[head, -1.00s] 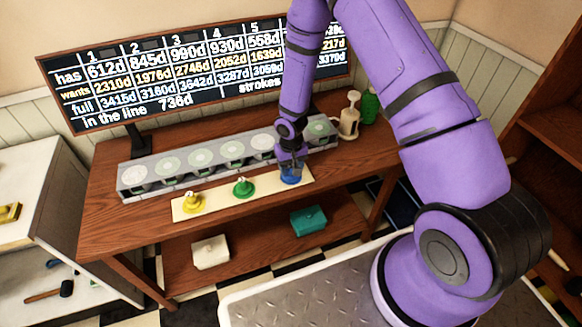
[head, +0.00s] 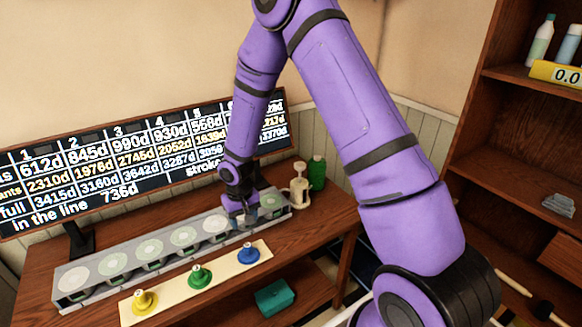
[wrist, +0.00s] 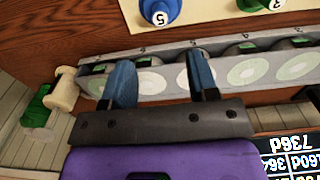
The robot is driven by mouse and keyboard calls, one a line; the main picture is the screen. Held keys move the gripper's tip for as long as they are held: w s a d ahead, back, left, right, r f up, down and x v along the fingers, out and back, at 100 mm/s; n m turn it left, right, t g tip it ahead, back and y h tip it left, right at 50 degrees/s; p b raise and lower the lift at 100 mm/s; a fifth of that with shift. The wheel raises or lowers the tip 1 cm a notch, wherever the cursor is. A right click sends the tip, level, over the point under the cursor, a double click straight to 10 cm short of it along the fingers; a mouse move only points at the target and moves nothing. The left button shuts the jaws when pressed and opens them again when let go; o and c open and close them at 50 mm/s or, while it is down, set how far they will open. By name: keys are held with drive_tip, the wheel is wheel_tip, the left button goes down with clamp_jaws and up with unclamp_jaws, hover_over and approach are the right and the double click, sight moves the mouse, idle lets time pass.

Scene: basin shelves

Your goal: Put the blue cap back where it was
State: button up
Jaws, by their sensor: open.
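The blue cap (head: 248,253) stands upright at the right end of a cream strip (head: 225,268) on the wooden bench. It also shows at the top of the wrist view (wrist: 160,12), marked 5. The green cap (head: 199,276) and yellow cap (head: 144,301) stand further left on the strip. My gripper (head: 241,224) is open and empty, behind the blue cap and over the right part of the grey row of basins (head: 75,294). In the wrist view its blue fingers (wrist: 162,82) are apart with nothing between them.
A cream pump bottle (head: 299,186) and a green bottle (head: 317,173) stand at the bench's back right. The number board (head: 110,165) stands behind the basins. A teal box (head: 275,297) lies on the lower shelf. A tall wooden shelf (head: 478,165) is at right.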

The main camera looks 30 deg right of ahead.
drive_tip(key=s+d+r+t+h, duration=0.1)
drive_tip(key=s+d+r, duration=0.25)
drive_tip(key=r, duration=1.05)
drive_tip(key=s+d+r+t, duration=0.2)
drive_tip(key=s+r, duration=0.3)
drive_tip(key=r, duration=0.8)
drive_tip(key=s+r+t, duration=0.1)
drive_tip(key=s+r, duration=0.5)
drive_tip(key=s, duration=0.4)
drive_tip(key=s+d+r+t+y, duration=0.1)
drive_tip(key=s+r, duration=0.5)
drive_tip(key=s, duration=0.5)
drive_tip(key=shift+d+r, duration=0.2)
drive_tip(key=shift+r, duration=0.1)
drive_tip(key=shift+w, duration=0.1)
